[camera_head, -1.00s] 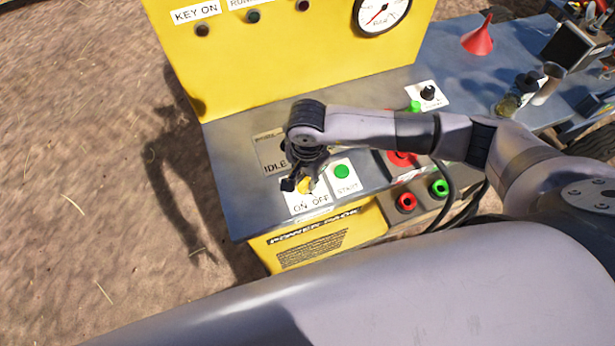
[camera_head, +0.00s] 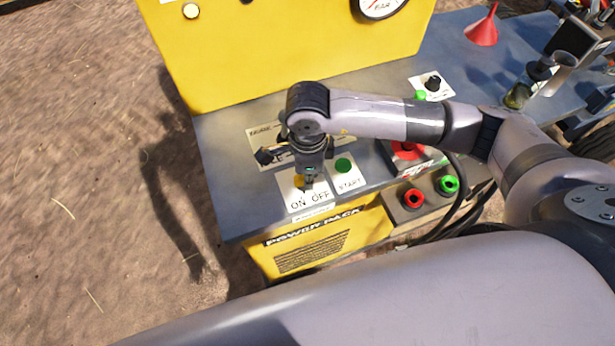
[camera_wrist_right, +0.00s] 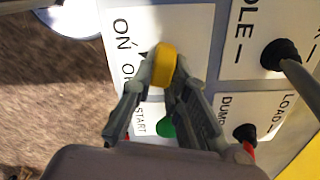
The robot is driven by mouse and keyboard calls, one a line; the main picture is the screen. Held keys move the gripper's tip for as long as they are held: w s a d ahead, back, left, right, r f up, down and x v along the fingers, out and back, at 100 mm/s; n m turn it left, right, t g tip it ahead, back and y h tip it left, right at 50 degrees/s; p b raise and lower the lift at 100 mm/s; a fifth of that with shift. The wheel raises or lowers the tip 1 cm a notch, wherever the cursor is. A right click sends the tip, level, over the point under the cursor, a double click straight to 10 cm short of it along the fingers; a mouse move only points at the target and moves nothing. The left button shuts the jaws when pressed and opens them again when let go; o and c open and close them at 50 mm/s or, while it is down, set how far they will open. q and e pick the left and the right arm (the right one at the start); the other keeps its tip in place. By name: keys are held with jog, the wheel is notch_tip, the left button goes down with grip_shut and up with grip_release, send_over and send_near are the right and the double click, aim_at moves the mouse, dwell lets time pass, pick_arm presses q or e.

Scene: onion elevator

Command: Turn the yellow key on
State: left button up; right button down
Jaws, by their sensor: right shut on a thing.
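The yellow key (camera_head: 299,181) sits on the white ON/OFF plate (camera_head: 321,201) at the front left corner of the panel. My right gripper (camera_head: 305,184) reaches down over it from above and hides part of it. In the right wrist view the key (camera_wrist_right: 164,63) stands between the two fingertips of my right gripper (camera_wrist_right: 164,75), which are shut on it. The key's end there lies beside the ON lettering. A round lamp (camera_head: 191,11) on the upright yellow panel glows pale. My left gripper is not in view.
A green START button (camera_head: 343,165) is just right of the key plate. A red button (camera_head: 407,148) and red and green round fittings lie further right. In the wrist view, black knobs (camera_wrist_right: 281,54) stand close to my gripper. A red funnel (camera_head: 482,31) stands at the back right.

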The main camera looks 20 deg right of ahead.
jog(key=shift+s+m+b, duration=0.1)
jog(key=shift+m+b, duration=0.6)
jog(key=shift+m, duration=0.6)
jog(key=c, duration=1.6)
grip_release()
jog(key=shift+o, duration=0.2)
notch_tip(320, 180, up, 12)
